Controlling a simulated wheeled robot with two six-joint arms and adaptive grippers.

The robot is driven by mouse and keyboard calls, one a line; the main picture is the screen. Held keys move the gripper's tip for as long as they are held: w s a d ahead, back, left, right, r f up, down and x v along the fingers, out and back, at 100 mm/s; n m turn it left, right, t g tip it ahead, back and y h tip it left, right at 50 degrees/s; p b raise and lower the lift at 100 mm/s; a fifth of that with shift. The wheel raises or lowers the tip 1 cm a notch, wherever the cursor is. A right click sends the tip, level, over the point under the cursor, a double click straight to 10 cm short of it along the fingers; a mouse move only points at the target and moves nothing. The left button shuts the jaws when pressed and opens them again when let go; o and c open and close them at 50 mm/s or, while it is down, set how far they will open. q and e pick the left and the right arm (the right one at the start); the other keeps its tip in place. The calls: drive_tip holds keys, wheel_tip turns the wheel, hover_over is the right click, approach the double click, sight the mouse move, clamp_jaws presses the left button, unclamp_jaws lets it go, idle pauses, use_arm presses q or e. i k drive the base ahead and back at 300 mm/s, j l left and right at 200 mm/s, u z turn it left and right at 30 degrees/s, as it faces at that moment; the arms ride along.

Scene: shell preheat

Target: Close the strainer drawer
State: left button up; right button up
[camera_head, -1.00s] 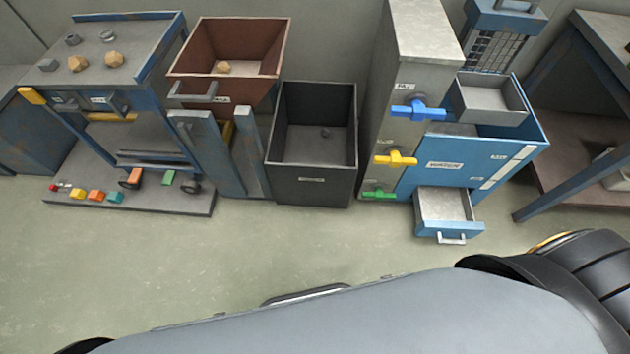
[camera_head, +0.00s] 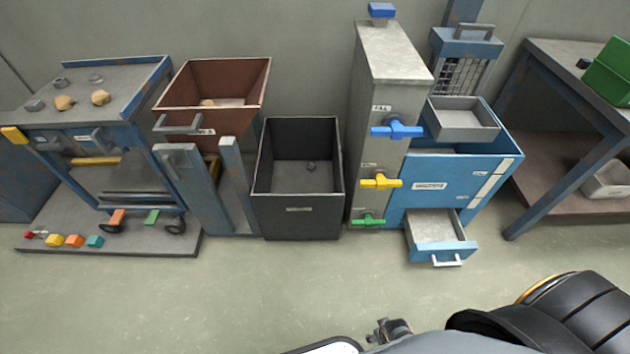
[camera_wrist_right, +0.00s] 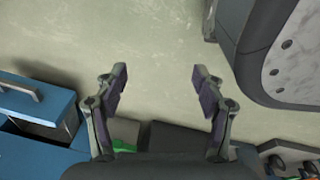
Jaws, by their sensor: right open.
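The strainer drawer (camera_head: 442,244) is a small blue-fronted drawer with a grey inside and a pale bar handle. It stands pulled out at the foot of the blue water tank (camera_head: 455,175). In the right wrist view the drawer's blue front and handle (camera_wrist_right: 25,92) show at the left edge. My right gripper (camera_wrist_right: 160,80) is open with nothing between its fingers, over bare floor. It is apart from the drawer, which lies to its left in that view. A small dark part of mine shows at the bottom of the head view. My left gripper is not recognisable in any view.
A grey column with blue (camera_head: 397,130), yellow (camera_head: 381,181) and green (camera_head: 368,221) valve handles stands left of the drawer. A dark open bin (camera_head: 298,220) is further left. A blue-legged table (camera_head: 545,130) stands right. The floor (camera_head: 230,290) in front is clear.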

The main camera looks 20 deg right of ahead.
sight(433, 235)
drive_tip(key=l+z, duration=0.1)
drive_tip(key=z, duration=1.95)
